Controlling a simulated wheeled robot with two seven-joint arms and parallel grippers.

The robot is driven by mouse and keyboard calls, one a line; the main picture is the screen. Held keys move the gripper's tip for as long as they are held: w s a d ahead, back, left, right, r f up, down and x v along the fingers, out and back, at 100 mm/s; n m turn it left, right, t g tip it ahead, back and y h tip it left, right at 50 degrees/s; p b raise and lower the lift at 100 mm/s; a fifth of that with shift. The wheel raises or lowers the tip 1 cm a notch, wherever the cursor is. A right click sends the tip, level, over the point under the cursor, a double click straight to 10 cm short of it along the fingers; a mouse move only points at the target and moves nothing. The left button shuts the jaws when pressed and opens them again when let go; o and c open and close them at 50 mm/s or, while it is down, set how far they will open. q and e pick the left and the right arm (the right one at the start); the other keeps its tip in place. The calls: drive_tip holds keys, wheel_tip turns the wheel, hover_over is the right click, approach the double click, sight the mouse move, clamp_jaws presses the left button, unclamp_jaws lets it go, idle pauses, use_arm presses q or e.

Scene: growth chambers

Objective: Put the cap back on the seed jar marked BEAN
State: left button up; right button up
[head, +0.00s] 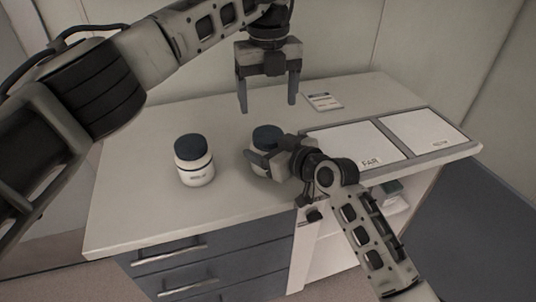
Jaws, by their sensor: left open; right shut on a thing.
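A white jar (196,175) with a dark blue cap (190,146) stands upright on the left part of the counter. The small label on its front is too blurred to read for sure. A second pale jar (257,168) stands to its right with a dark blue top (266,134) that looks like a cap seated on it. My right gripper (262,158) is shut on this second jar's body from the right and hides most of its front, so no label shows. My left gripper (267,108) is open and empty, pointing down above the second jar, its fingers apart from the dark top.
A pale panel marked FAR (352,148) and another pale panel (424,131) lie in a grey frame at the right of the counter (140,195). A small printed card (324,101) lies behind them. Grey drawers (205,270) are below. The counter's front left is clear.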

sight(268, 133)
use_arm(q)
wheel_tip(268, 133, down, 8)
drive_tip(key=shift+r, duration=0.1)
idle(0.4)
drive_tip(key=c, duration=1)
drive_tip(key=m, duration=0.3)
drive_tip(key=o, duration=1.1)
drive_tip(key=shift+c, duration=0.2)
drive_tip(key=shift+r, duration=0.1)
